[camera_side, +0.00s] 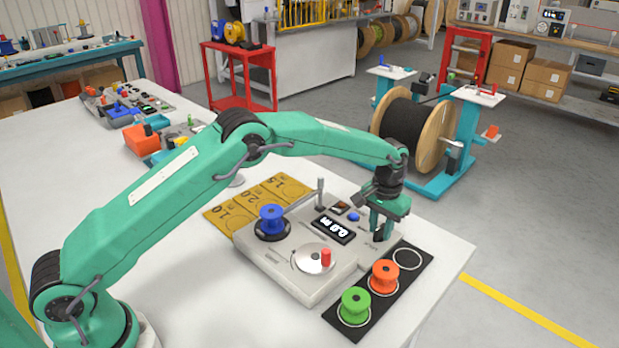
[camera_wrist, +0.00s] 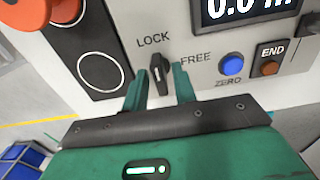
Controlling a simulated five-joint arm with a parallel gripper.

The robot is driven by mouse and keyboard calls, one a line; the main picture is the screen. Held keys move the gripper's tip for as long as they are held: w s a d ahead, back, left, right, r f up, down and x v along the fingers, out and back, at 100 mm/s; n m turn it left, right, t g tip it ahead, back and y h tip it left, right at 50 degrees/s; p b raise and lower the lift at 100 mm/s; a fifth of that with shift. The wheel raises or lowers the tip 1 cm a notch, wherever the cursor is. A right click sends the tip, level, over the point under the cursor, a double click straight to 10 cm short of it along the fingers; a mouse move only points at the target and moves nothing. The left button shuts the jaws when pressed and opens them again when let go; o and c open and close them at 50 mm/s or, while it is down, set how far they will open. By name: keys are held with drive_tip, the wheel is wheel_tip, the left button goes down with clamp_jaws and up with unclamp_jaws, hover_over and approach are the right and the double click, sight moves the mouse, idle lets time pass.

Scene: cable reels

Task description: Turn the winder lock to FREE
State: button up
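The winder lock (camera_wrist: 158,76) is a small black knob on the pale winder panel, with LOCK printed at its upper left and FREE to its right in the wrist view. Its long axis stands nearly upright, its top leaning slightly towards LOCK. My gripper (camera_wrist: 161,88) is open, one green finger on each side of the knob, with gaps visible between. In the side view my gripper (camera_side: 379,236) points down over the right end of the grey winder (camera_side: 330,275), hiding the knob. I cannot tell how deep the fingertips reach.
A blue ZERO button (camera_wrist: 231,64) and an END button (camera_wrist: 270,68) sit right of FREE. The display (camera_side: 334,230) reads 0.0 m. A black strip (camera_side: 345,331) in front holds green (camera_side: 355,305) and orange (camera_side: 385,276) spools. A blue spool (camera_side: 271,219) sits on the winder.

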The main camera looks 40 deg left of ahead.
clamp_jaws()
